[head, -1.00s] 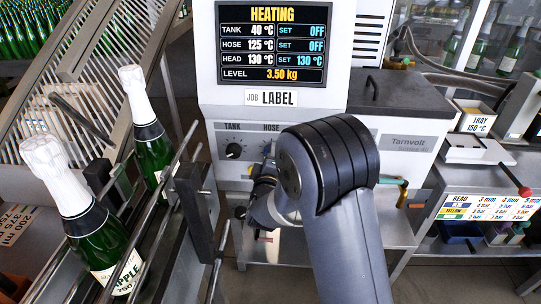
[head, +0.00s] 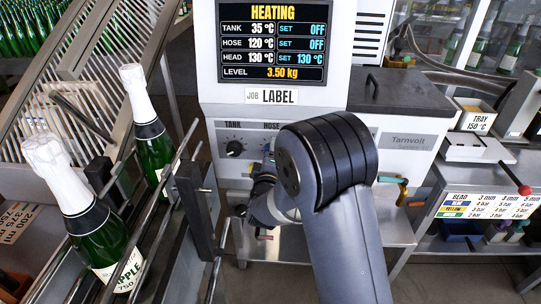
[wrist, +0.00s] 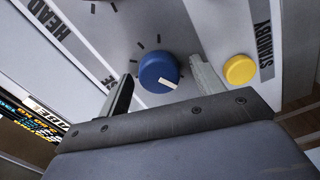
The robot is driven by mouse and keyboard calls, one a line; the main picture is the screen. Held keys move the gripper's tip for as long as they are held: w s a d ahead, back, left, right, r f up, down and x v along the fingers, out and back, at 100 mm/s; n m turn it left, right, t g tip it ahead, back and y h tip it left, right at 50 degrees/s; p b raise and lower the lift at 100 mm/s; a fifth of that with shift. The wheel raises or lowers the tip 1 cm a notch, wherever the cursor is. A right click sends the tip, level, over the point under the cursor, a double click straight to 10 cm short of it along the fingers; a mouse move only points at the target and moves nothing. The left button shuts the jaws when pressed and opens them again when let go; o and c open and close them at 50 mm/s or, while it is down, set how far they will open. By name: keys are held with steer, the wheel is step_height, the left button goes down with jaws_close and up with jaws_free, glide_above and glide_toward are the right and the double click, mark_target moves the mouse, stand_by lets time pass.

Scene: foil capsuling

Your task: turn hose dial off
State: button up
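In the wrist view a round blue dial (wrist: 158,71) with a white pointer sits on the grey panel, near a HEAD label. From the layout it appears to be the hose dial. My gripper (wrist: 163,72) is open, with one finger on each side of the dial and a visible gap to it. The pointer aims to the lower right of that view. In the head view my arm mostly hides the dial under the HOSE label. The display (head: 271,40) reads hose 120 °C with set OFF, tank set OFF and head set 130 °C.
A yellow STANDBY button (wrist: 239,69) is close beside the right finger. The black TANK dial (head: 235,148) is left of the hose position. Two foil-topped bottles stand in a rack on the left, the nearer one (head: 95,235) in front. A shelf with trays is on the right.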

steer(key=shift+s, duration=0.1)
steer(key=s+b, duration=0.1)
steer(key=s, duration=0.9)
steer(key=shift+s+a, duration=0.15)
steer(key=shift+s, duration=0.2)
steer(key=shift+w, duration=0.15)
steer(key=w, duration=1)
steer(key=shift+w+p, duration=0.3)
steer(key=shift+p, duration=0.15)
steer(key=shift+s+m+b, duration=0.6)
steer(key=shift+s+m, duration=0.1)
steer(key=shift+m, duration=2)
steer(key=shift+s+m+b, duration=0.6)
steer(key=shift+s+m, duration=0.05)
steer(key=shift+m, duration=2.05)
steer(key=shift+s+m+b, duration=0.6)
steer(key=shift+s+m, duration=0.1)
steer(key=shift+m, duration=2)
